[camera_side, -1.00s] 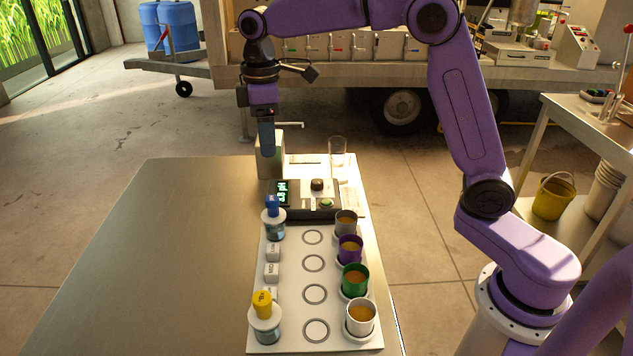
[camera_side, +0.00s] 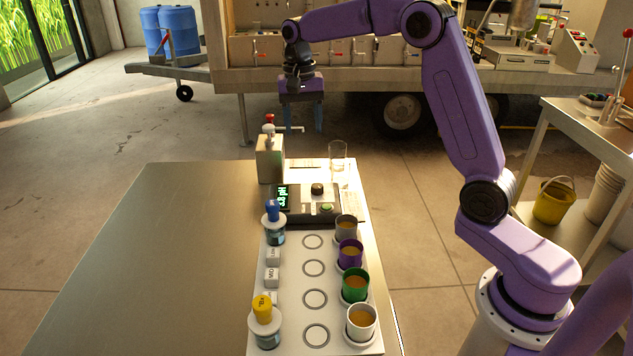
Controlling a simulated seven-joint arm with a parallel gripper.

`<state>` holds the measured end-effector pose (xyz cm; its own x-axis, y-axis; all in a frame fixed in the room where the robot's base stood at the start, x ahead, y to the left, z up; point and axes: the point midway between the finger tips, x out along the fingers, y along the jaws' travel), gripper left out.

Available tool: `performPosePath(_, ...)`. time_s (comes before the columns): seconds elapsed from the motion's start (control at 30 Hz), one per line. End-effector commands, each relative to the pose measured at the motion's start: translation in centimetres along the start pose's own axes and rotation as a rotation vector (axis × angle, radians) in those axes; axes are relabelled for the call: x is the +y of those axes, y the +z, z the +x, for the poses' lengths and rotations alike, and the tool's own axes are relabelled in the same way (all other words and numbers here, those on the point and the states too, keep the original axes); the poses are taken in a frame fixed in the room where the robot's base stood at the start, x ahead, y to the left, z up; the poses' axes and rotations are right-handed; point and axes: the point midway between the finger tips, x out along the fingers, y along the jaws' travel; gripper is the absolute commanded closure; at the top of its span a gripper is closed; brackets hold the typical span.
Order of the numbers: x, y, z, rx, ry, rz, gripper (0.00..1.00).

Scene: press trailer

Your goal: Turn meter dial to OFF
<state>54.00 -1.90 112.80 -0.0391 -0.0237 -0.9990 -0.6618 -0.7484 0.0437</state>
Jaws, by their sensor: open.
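The meter (camera_side: 300,205) is a dark box on the far part of the white board, with a lit green display (camera_side: 282,196) at its left. Its black dial knob (camera_side: 317,189) is on the top right, above a green button (camera_side: 326,208). The dial's setting is too small to read. My gripper (camera_side: 302,128) is above and beyond the meter, pointing down, with its two fingers apart and nothing between them. It touches neither the dial nor the meter.
Blue-capped (camera_side: 273,228) and yellow-capped (camera_side: 264,325) bottles stand left; several cups, including a green one (camera_side: 355,285), stand right. The table's left is bare.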

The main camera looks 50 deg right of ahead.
Motion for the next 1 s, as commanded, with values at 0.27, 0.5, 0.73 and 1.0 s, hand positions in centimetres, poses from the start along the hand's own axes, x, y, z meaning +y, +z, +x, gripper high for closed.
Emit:
performPosePath(0.27, 2.2, -2.3, 0.7, -0.005, 0.009, 0.366, 0.40)
performPosePath(0.5, 2.4, -2.4, 2.5, -0.009, 0.013, 0.393, 0.40)
performPosePath(0.73, 2.5, -2.3, 6.6, -0.010, 0.014, 0.390, 0.40)
performPosePath(1.0, 2.5, -2.2, 11.7, -0.009, 0.014, 0.389, 0.40)
